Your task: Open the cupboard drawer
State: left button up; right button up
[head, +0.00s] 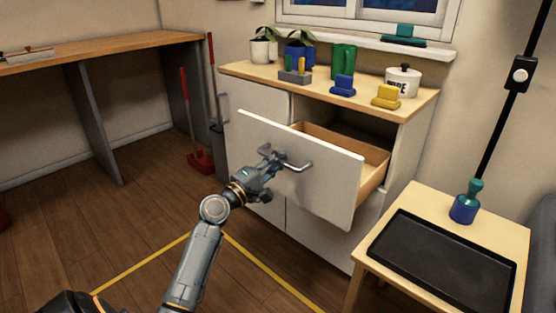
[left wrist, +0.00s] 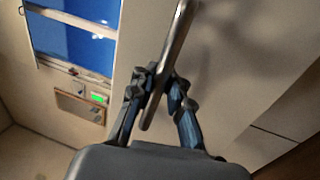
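The cupboard (head: 255,130) is white with a wooden top. Its upper right drawer (head: 310,165) stands well pulled out, with its wooden inside showing behind the white front. The drawer's metal bar handle (head: 300,165) is on the middle of that front. My left gripper (head: 272,160) is at the left part of this handle. In the left wrist view, the fingers of the gripper (left wrist: 159,88) close in from both sides on the handle bar (left wrist: 180,30), which runs slantwise between them. My right gripper does not show.
A small table with a black tray (head: 440,262) stands close at the right.

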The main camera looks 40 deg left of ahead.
pick_arm(q)
jog(key=shift+o, duration=1.4)
jog(key=d+v, duration=0.1)
jog(key=v, duration=1.1)
jog(key=shift+a, duration=0.45)
